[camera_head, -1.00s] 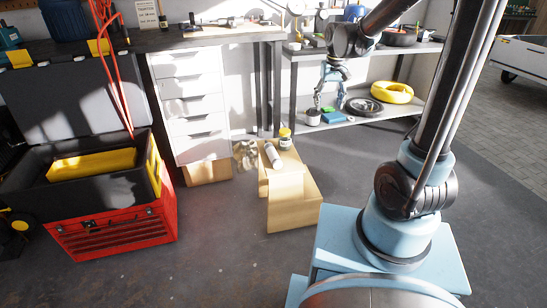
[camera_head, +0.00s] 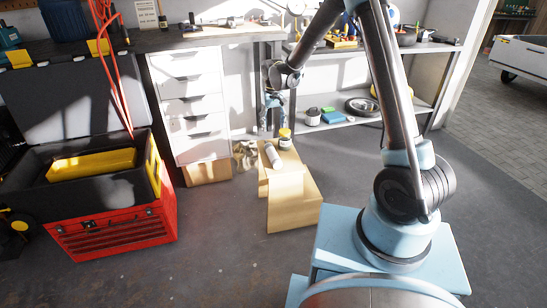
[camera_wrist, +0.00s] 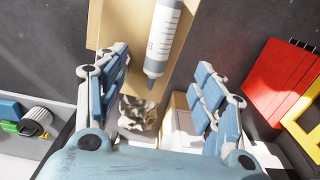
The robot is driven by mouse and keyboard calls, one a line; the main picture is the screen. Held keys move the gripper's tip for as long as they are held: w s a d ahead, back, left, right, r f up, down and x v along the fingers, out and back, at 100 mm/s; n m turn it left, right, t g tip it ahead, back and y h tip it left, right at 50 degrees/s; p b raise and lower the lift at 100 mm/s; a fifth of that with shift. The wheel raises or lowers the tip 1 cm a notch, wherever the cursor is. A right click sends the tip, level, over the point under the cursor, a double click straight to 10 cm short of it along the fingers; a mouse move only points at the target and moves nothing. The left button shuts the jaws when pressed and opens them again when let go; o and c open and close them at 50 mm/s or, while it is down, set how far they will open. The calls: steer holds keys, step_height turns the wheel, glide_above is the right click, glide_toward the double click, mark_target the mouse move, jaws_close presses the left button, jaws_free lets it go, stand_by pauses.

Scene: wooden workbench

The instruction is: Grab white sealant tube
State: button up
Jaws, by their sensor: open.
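The white sealant tube (camera_head: 272,155) lies on the top of a light wooden step box (camera_head: 296,208). In the wrist view the tube (camera_wrist: 165,35) shows graduation marks, a grey band and a dark nozzle pointing toward my gripper; its far end is cut off by the frame. My gripper (camera_head: 270,130) is open and empty, above and just behind the box in the head view. In the wrist view the fingers of my gripper (camera_wrist: 162,66) are spread on either side of the tube's nozzle end, and I see no contact.
A crumpled pale object (camera_head: 245,154) lies beside the box. White drawers (camera_head: 192,105) stand left, a metal shelf (camera_head: 345,116) behind right, a red toolbox (camera_head: 110,235) far left. The front floor is clear.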

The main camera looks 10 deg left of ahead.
mark_target(273, 151)
step_height(273, 151, down, 12)
steer(key=shift+f, duration=0.1)
steer(key=shift+a+f, duration=0.15)
steer(key=shift+f, duration=2.45)
steer(key=shift+w, duration=0.1)
steer(key=c, duration=1.5)
